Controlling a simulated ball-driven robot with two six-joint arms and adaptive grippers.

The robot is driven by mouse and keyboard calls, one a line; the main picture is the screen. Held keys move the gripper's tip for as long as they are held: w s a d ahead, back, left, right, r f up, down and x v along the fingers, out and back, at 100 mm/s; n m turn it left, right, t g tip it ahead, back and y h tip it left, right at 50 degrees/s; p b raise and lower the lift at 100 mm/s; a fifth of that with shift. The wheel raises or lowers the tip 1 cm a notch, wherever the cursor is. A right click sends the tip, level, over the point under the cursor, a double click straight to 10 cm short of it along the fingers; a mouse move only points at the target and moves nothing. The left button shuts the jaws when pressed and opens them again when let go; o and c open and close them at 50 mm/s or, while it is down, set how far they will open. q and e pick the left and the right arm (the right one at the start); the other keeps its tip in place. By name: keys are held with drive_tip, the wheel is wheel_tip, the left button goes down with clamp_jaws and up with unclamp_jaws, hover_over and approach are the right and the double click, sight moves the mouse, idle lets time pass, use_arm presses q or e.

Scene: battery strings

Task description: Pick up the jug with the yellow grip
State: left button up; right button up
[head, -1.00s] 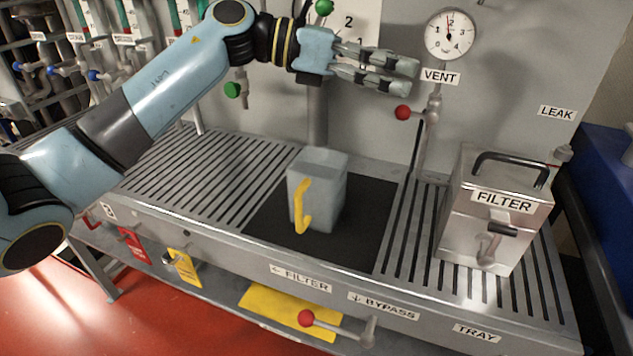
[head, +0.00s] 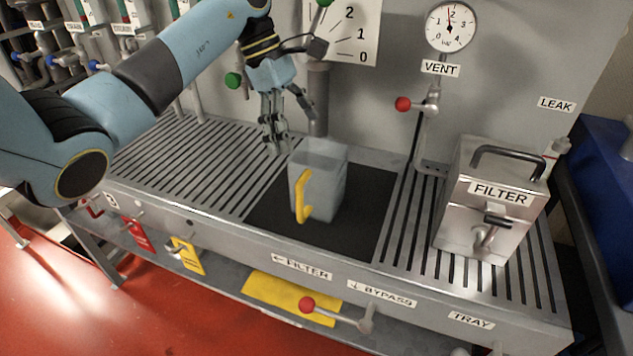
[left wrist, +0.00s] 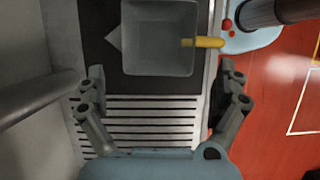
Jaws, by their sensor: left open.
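The jug (head: 326,180) is a translucent grey, square-sided vessel with a yellow grip (head: 302,197) on its front side. It stands upright on the black mat (head: 362,222) in the middle of the bench. My left gripper (head: 283,140) is open and points down, behind and to the left of the jug, apart from it. In the left wrist view the jug (left wrist: 160,38) shows from above, beyond the two spread fingers (left wrist: 165,88), its yellow grip (left wrist: 203,42) pointing right. My right gripper is not in view.
A metal filter box (head: 490,225) stands on the right grate. A vertical pipe (head: 318,100) rises behind the jug. The vent lever (head: 403,104) has a red knob, and a gauge (head: 450,26) hangs above. The left grate (head: 190,165) is clear.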

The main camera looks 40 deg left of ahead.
use_arm(q)
drive_tip(key=shift+p+x, duration=0.4)
drive_tip(key=shift+x, duration=1.5)
drive_tip(key=shift+w, duration=0.1)
drive_tip(key=c, duration=1.4)
drive_tip(key=shift+c, duration=0.2)
drive_tip(key=shift+r, duration=0.15)
